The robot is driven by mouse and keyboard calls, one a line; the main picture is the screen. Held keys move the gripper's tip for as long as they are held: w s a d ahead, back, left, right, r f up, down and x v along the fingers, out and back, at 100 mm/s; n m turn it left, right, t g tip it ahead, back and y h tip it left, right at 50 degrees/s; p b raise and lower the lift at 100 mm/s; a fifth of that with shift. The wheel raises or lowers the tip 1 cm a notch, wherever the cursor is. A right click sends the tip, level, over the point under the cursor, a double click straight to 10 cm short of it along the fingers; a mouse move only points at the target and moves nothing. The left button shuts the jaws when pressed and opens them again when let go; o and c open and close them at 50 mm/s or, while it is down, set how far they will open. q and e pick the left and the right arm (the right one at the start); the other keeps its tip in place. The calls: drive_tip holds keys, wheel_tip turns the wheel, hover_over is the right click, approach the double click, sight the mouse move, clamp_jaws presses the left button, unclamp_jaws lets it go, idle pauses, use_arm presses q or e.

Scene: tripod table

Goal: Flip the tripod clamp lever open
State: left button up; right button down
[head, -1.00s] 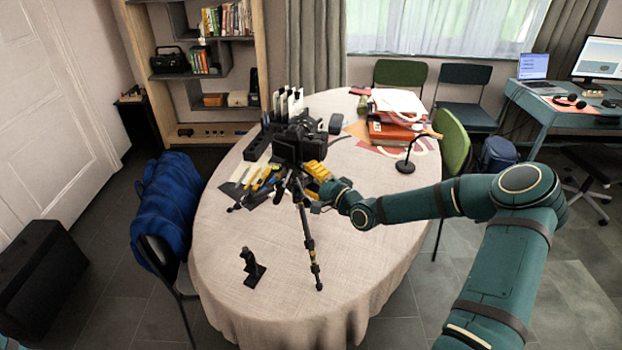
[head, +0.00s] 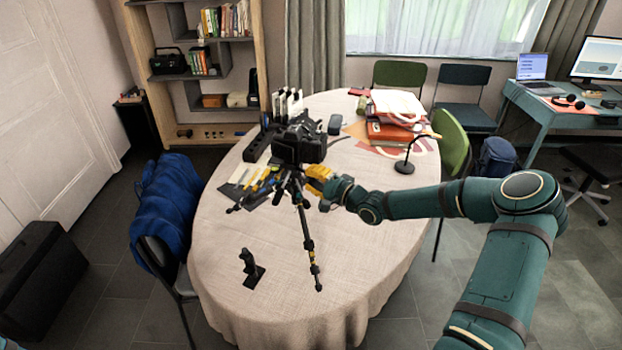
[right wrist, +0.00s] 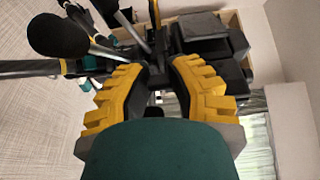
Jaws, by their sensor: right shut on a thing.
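The tripod (head: 306,232) stands on the table with a black camera (head: 304,148) on top. My right gripper (head: 313,180), with yellow fingers, is at the tripod head, just below the camera, coming from the right. In the right wrist view its fingers (right wrist: 160,80) are shut on a small dark part at the head, which looks like the clamp lever. Most of that part is hidden between the fingers, so its angle cannot be told. A tripod leg with a dark, rounded end (right wrist: 58,36) shows at upper left there.
A small black stand (head: 251,268) is front left; yellow-handled tools (head: 258,180) lie left of the tripod. A black lamp (head: 405,165) and red binders (head: 390,130) stand at right. Chairs surround the table.

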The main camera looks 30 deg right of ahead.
drive_tip(key=shift+w+d+r+n+g+y+p, duration=0.15)
drive_tip(key=shift+n+g+y+p, duration=0.1)
drive_tip(key=shift+n+y, duration=0.2)
drive_tip(key=shift+w+d+f+n+g+y+p, duration=0.15)
drive_tip(key=shift+n+g+y, duration=0.15)
drive_tip(key=shift+y, duration=0.25)
drive_tip(key=shift+s, duration=0.1)
drive_tip(key=c, duration=0.8)
unclamp_jaws()
drive_tip(key=shift+s, duration=0.1)
drive_tip(key=v, duration=1.2)
drive_tip(key=shift+f, duration=0.1)
